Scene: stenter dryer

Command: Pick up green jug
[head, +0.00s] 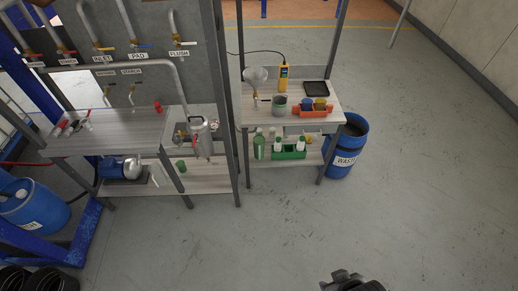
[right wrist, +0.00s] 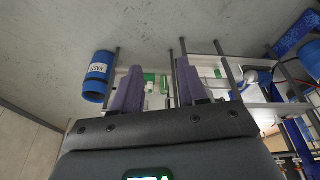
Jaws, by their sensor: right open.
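The green jug (head: 259,145) stands upright on the lower shelf of the right-hand bench, at the left of a green crate (head: 289,154) holding white-capped bottles. In the right wrist view a small green shape (right wrist: 165,85), probably the jug, shows far off between the fingers. My right gripper (head: 343,276) is at the bottom edge of the head view, well in front of the bench and away from the jug. In the right wrist view its two fingers (right wrist: 159,66) are apart with nothing between them. My left gripper is not in view.
The bench's upper shelf (head: 262,116) overhangs the jug and holds a funnel, a grey cup, an orange tray and a yellow meter. Bench legs stand at the shelf's sides. A blue waste drum (head: 345,150) stands to the right. The floor (head: 270,235) in front is clear.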

